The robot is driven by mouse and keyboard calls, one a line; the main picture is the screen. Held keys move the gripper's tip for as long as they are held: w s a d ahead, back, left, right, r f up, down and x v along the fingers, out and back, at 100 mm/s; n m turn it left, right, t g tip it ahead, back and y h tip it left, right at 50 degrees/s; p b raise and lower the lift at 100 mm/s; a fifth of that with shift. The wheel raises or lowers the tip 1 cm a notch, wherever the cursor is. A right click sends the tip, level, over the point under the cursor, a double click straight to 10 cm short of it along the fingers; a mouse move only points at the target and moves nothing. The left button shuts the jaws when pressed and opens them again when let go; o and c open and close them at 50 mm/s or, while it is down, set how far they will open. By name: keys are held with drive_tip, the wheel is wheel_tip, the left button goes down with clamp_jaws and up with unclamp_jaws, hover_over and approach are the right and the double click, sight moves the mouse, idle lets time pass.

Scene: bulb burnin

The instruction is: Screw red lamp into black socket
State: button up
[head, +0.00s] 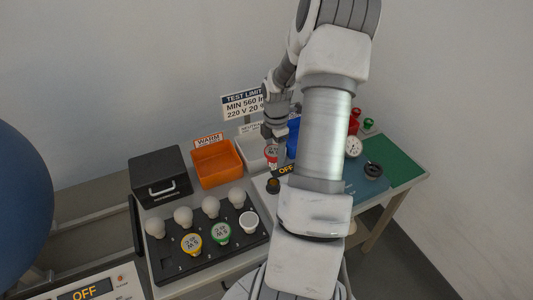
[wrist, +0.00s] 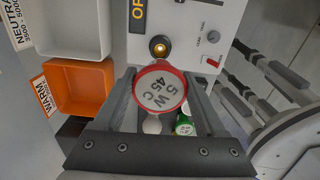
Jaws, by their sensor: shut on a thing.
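The red lamp (wrist: 160,90) is held between the two fingers of my gripper (wrist: 160,102). Its red rim and white face marked "5 W 45 C" point to the wrist camera. In the head view the lamp (head: 271,153) hangs under my gripper (head: 278,142), partly covered by it. A dark round socket with a brass-coloured inside (head: 273,185) sits on the panel by the "OFF" display; it shows just beyond the lamp in the wrist view (wrist: 159,48). The lamp looks apart from that socket. A black ring-shaped socket (head: 373,170) is on the blue mat. The lamp's base is hidden.
A black tray (head: 185,268) holds several white bulbs, a yellow lamp (head: 191,243) and a green lamp (head: 221,233). An orange bin (head: 216,163), a white bin (head: 249,150) and a black box (head: 160,177) stand behind. My arm covers part of the table.

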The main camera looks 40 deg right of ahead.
sight(275, 169)
drive_tip(key=shift+d+f+b, duration=0.15)
drive_tip(key=shift+f+b, duration=0.15)
drive_tip(key=shift+f, duration=0.05)
wheel_tip(275, 169, down, 5)
drive_tip(key=b, duration=0.4)
drive_tip(key=shift+f, duration=0.15)
idle(0.6)
drive_tip(key=shift+f+b, duration=0.6)
drive_tip(key=shift+f, duration=0.5)
idle(0.4)
drive_tip(key=o, duration=1.3)
drive_tip(key=shift+r, duration=0.15)
